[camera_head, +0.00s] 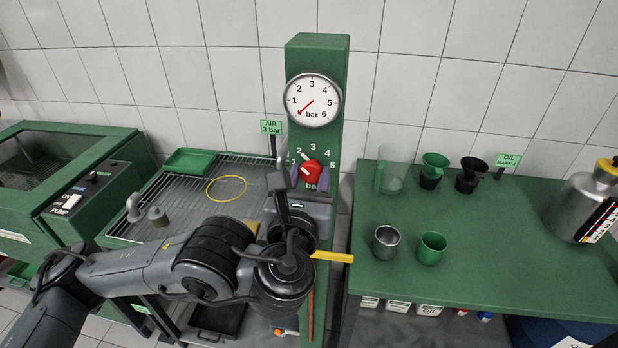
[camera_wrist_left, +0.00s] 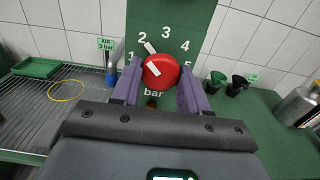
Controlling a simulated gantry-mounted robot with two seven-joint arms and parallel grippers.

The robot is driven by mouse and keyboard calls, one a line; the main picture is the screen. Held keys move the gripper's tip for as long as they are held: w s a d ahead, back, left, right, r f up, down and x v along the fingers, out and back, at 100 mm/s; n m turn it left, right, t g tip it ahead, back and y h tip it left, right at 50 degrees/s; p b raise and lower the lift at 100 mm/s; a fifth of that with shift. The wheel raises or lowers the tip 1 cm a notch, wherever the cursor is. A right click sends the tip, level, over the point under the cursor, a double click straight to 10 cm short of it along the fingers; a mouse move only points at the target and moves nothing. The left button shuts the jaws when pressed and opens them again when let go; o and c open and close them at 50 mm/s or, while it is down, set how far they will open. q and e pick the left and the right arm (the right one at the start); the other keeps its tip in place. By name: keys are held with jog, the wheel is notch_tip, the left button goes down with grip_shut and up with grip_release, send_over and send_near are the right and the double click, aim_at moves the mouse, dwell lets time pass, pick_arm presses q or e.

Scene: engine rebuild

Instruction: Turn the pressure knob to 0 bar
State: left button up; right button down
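The pressure knob (camera_head: 312,171) is red and round, on a green column (camera_head: 318,50) with numbers around it. It also shows in the left wrist view (camera_wrist_left: 160,71), with a white mark on its face; a white pointer at its upper left points near 2. The round gauge (camera_head: 312,101) above has its red needle pointing down-left at about 0. My left gripper (camera_wrist_left: 160,75) faces the knob, its two purple fingers on either side of it. The fingers stand apart and look open; contact with the knob is not clear. My right gripper is not in view.
A green sign (camera_head: 271,127) reads "AIR 3 bar". A grated bench (camera_head: 180,195) with a yellow ring (camera_head: 226,188) lies left. A green table (camera_head: 470,275) with cups, funnels and a metal can (camera_head: 582,207) stands right. Tiled wall is behind.

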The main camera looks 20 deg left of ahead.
pick_arm(q)
jog(key=shift+c, duration=1.1)
jog(key=shift+f+n+b, duration=0.15)
jog(key=shift+n+b, duration=0.5)
jog(key=shift+n, duration=0.15)
jog(key=shift+d+n+b, duration=0.1)
jog(key=shift+n+b, duration=0.75)
jog(key=shift+n, duration=0.35)
jog(key=n+b, duration=0.3)
jog(key=n, duration=0.1)
jog(key=shift+n, duration=0.3)
jog(key=n+b, duration=0.3)
jog(key=n, duration=0.2)
jog(key=shift+r+n+b, duration=0.15)
jog(key=shift+n+b, duration=0.5)
jog(key=shift+n, duration=0.45)
jog(key=shift+r+n+b, duration=0.1)
jog(key=shift+n+b, duration=0.55)
jog(key=shift+n, duration=0.45)
